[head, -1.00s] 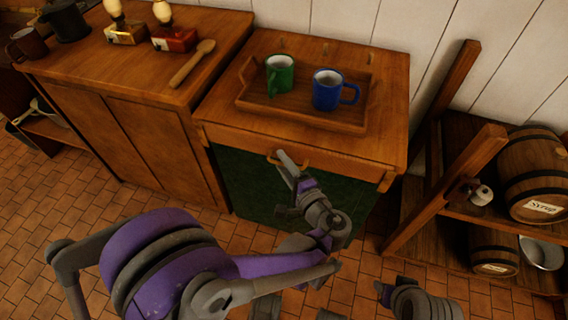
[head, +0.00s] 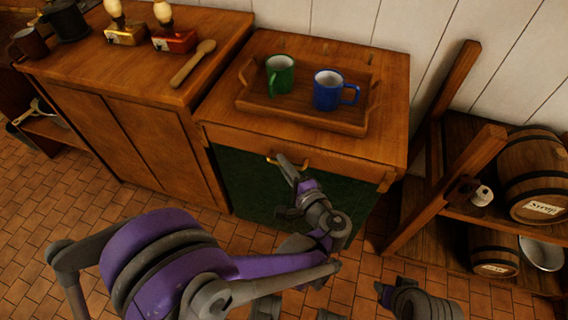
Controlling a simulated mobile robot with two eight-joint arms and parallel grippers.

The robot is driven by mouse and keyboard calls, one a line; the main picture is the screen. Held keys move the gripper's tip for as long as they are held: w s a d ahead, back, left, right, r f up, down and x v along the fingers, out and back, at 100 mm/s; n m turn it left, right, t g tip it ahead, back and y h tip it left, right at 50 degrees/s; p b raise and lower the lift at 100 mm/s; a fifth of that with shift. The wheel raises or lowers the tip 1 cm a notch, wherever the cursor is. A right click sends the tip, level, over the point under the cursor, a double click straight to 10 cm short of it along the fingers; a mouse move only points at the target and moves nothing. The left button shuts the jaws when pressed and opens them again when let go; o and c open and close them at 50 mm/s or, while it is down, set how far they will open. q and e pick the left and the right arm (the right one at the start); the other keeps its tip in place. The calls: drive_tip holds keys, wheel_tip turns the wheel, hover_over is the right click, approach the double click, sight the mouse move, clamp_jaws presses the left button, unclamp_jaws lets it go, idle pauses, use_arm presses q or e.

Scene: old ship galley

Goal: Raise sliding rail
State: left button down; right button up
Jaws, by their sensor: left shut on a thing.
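The wooden cabinet has a front rail (head: 240,142) just under its top, above a dark green front panel (head: 241,186). A small brass-coloured handle (head: 303,168) shows at the lower edge of this rail, partly hidden by my gripper. I cannot tell whether the handle is fixed to the rail or to the panel. My left gripper (head: 284,164) is shut on the handle, reaching up from below. Part of my right arm shows at the bottom right; its jaws cannot be made out.
A wooden tray (head: 250,101) with a green mug (head: 280,75) and a blue mug (head: 327,92) stands on the cabinet top. A shelf rack (head: 468,165) with barrels (head: 533,180) stands right. Tiled floor shows in front.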

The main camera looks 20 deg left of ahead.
sight(284, 152)
idle(0.8)
use_arm(q)
wheel_tip(284, 152, up, 6)
drive_tip(key=p, duration=0.4)
drive_tip(key=shift+f, duration=0.15)
drive_tip(key=shift+w+f, duration=0.1)
drive_tip(key=c, duration=0.9)
unclamp_jaws()
drive_tip(key=v, duration=1.1)
drive_tip(key=shift+a+p, duration=0.1)
drive_tip(key=shift+p, duration=0.3)
